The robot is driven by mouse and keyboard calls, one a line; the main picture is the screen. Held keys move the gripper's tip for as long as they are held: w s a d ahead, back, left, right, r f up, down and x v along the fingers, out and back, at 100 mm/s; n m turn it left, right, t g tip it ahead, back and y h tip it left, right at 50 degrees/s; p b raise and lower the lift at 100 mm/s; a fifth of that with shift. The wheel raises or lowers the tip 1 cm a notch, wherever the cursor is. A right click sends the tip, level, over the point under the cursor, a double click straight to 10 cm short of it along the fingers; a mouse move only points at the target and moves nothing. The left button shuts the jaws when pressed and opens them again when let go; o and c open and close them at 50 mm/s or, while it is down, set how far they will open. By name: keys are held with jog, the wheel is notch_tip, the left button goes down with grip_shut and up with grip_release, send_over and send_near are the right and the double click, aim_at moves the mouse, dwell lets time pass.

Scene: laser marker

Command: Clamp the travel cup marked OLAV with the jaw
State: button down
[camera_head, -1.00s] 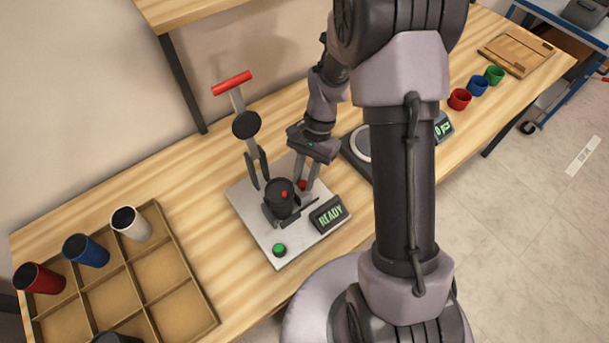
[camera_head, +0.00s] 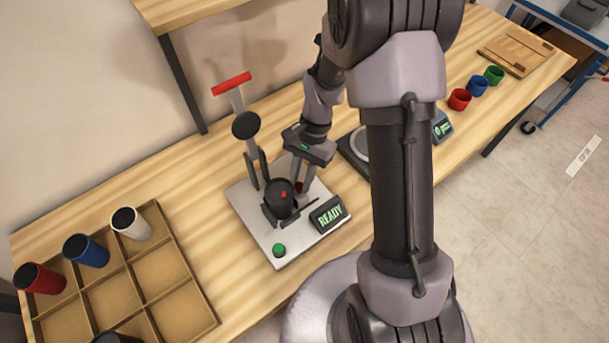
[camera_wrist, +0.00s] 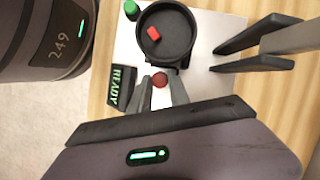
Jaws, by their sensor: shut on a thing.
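A black travel cup (camera_head: 279,196) with a red tab on top stands upright on the marker's pale base plate (camera_head: 268,243). It also shows from above in the wrist view (camera_wrist: 178,46); no name on it is readable. Dark jaw parts sit around its foot, largely hidden, so I cannot tell how tightly they touch it. My gripper (camera_head: 301,182) is at the cup's right side. Its fingers are shut on a dark red knob, which shows between the fingertips in the wrist view (camera_wrist: 160,80).
A tall lever with a red handle (camera_head: 231,83) rises behind the cup. A READY display (camera_head: 328,214) and a green button (camera_head: 279,250) are on the plate. A wooden divided tray (camera_head: 185,262) with several cups is at left. Three small colored cups stand at right.

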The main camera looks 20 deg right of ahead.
jog(key=shift+a, duration=0.2)
jog(key=c, duration=1.2)
grip_release()
jog(key=shift+d, duration=0.1)
jog(key=p+v, duration=0.6)
jog(key=v, duration=1.1)
jog(key=shift+r, duration=0.25)
jog(key=s+a+r+n+t+h+b, duration=0.1)
jog(key=s+a+r+n+t+b, duration=0.3)
jog(key=s+r, duration=0.4)
jog(key=s+a+r+n+t+b, duration=0.1)
jog(key=s+a+t+b, duration=0.1)
jog(key=s, duration=0.7)
jog(key=a+t, duration=0.1)
jog(key=t, duration=0.1)
jog(key=shift+s+a+n+t+h, duration=0.15)
jog(key=shift+a+n+t+h, duration=0.15)
jog(key=shift+t, duration=0.1)
